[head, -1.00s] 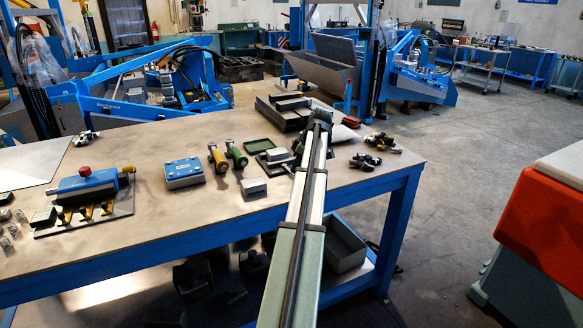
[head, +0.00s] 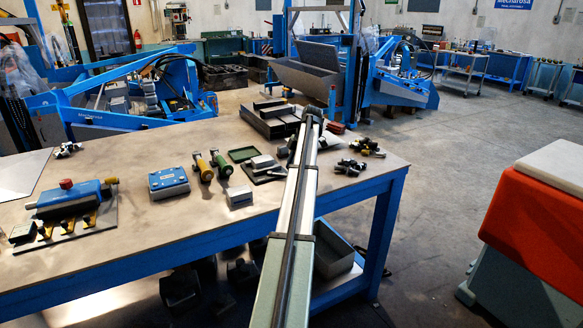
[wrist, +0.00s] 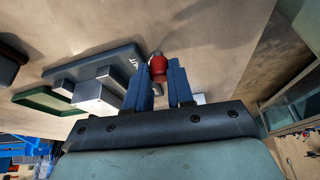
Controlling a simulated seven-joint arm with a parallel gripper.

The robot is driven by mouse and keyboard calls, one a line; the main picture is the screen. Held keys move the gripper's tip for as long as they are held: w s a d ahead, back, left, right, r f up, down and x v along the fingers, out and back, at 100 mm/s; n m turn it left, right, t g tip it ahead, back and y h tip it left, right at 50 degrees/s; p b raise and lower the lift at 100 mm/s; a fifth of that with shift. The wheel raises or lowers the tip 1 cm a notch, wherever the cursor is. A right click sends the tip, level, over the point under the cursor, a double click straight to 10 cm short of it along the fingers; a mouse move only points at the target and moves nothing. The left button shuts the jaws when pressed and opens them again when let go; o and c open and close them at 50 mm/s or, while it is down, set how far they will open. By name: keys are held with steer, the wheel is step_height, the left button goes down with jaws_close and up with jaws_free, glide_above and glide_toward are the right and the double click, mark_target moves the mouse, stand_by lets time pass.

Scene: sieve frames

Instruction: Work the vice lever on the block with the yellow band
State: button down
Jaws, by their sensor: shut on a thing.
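My gripper (wrist: 162,66) shows in the wrist view with its two blue fingers on either side of a small red knob-like piece (wrist: 158,70) with a grey end. It is shut on this red piece. What the piece is joined to is hidden. In the head view my own arm covers the gripper. I cannot make out a vice lever or pick out the block with the yellow band for certain. A cylinder with yellow on it (head: 203,167) stands beside a green one (head: 221,165) on the table.
A green tray (head: 242,155) and grey blocks (head: 239,196) lie left of my arm; the tray also shows in the wrist view (wrist: 50,101). A blue box (head: 168,182) and a blue fixture with a red knob (head: 66,185) stand farther left. Dark metal parts (head: 352,167) lie right of my arm.

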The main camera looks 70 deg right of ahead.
steer(key=shift+d, duration=0.2)
stand_by(0.4)
steer(key=c, duration=1)
jaws_free()
steer(key=shift+v, duration=3.7)
steer(key=shift+w, duration=0.15)
